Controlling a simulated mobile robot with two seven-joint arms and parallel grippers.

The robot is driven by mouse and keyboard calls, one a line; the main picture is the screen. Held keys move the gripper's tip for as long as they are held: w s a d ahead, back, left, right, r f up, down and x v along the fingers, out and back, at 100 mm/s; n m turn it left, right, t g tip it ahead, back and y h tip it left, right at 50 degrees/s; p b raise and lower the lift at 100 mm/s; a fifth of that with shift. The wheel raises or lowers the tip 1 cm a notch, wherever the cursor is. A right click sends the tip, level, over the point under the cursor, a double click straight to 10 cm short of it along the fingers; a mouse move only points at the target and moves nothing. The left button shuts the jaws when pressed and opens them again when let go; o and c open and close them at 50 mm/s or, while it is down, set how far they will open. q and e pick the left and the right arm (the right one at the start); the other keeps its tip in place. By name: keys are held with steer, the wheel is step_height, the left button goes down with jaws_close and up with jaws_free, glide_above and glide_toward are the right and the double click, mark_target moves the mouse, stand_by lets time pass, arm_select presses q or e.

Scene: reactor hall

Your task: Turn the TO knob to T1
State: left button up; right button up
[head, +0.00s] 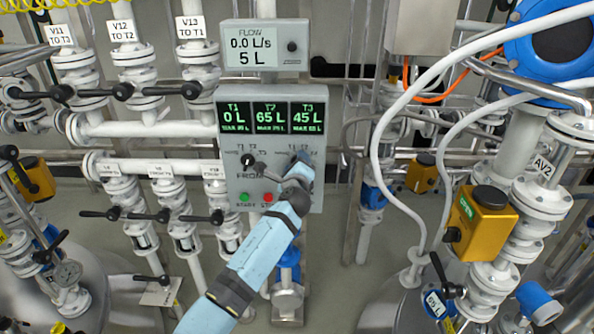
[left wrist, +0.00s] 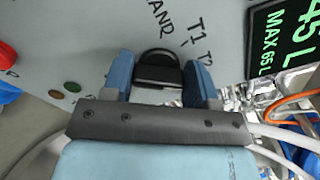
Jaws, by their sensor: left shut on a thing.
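The grey control panel (head: 232,187) stands in the middle of the head view, with green readouts T1 0 L, T2 65 L and T3 45 L. The FROM knob (head: 247,160) is on its left half. My left gripper (head: 303,164) is at the panel's right half and covers the TO knob there in the head view. In the left wrist view, the black TO knob (left wrist: 158,68) sits between the two blue fingers of my left gripper (left wrist: 160,80), which is shut on it. Labels T1 and T2 show just right of the knob. I cannot tell where its pointer stands. My right gripper is not in view.
A green button (head: 245,197) and a red button (head: 268,198) sit low on the panel. A flow meter box (head: 264,45) is above it. Pipes with black-handled valves fill the left. An orange valve actuator (head: 481,222), pale hoses and a blue device (head: 556,45) stand right.

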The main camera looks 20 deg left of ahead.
arm_select(q)
steer(key=n+b, duration=0.1)
steer(key=n, duration=0.1)
steer(key=n+b, duration=0.1)
steer(key=shift+f+n, duration=0.3)
steer(key=shift+n, duration=0.1)
steer(key=n+b, duration=0.4)
steer(key=n, duration=0.2)
steer(key=shift+n+b, duration=0.3)
steer(key=shift+b, duration=0.05)
steer(key=shift+n, duration=0.4)
steer(key=o, duration=0.9)
steer(key=shift+s, duration=0.1)
